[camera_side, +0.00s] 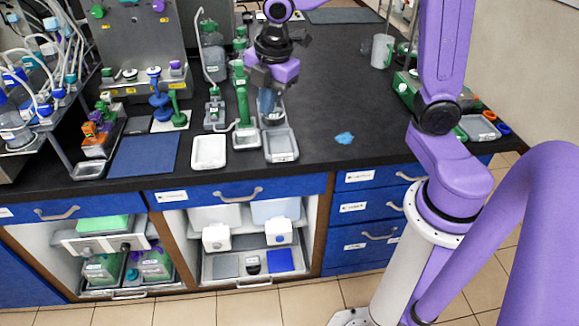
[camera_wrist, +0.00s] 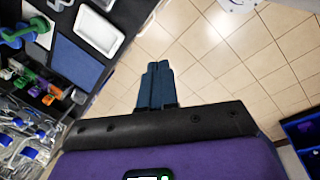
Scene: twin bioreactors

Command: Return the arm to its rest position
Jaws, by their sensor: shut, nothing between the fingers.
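My gripper (camera_side: 266,98) shows in the side view above the bench, over a grey tray. Its fingers point down beside a green and grey device. In the wrist view my gripper (camera_wrist: 157,68) has its two blue-grey fingers pressed together with nothing between them. Floor tiles show beyond the fingertips in that view. My purple arm reaches in from the right of the side view, and part of its upper length is cut off by the top edge.
The black bench (camera_side: 330,80) has clear room right of my gripper, apart from a blue patch (camera_side: 344,138). A white tray (camera_side: 209,152), a grey tray (camera_side: 281,147) and a green column (camera_side: 241,100) stand close by. A blue mat (camera_side: 144,155) lies left. A mug (camera_side: 382,50) stands at the back.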

